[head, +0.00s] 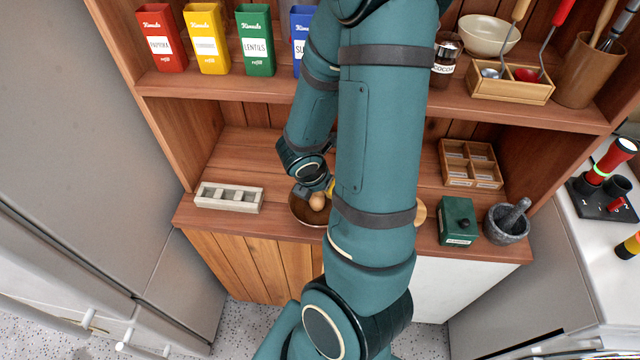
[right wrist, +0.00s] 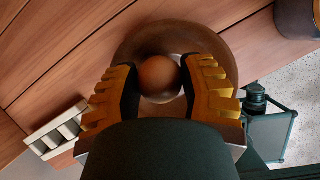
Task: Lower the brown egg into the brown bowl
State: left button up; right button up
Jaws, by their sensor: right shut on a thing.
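The brown egg (head: 317,201) is between the yellow-and-black fingers of my right gripper (head: 324,193), and in the right wrist view the egg (right wrist: 159,77) is clasped from both sides by the gripper (right wrist: 159,80). The brown bowl (head: 303,214) stands on the wooden counter under the egg, partly hidden by my right arm. In the right wrist view the bowl (right wrist: 168,34) spreads around and behind the egg. The egg lies within the bowl's outline; I cannot tell whether it touches the bowl's inside. My left gripper is not in view.
A pale compartment tray (head: 228,198) stands left of the bowl. A green box (head: 458,222), a grey mortar (head: 507,222) and a wooden divided box (head: 470,165) are to the right. A shelf (head: 280,88) with tins hangs above the counter.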

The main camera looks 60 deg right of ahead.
jog(key=shift+f, duration=0.35)
dwell(0.4)
jog(key=o, duration=0.8)
jog(key=shift+c, duration=0.2)
jog(key=shift+r, duration=5)
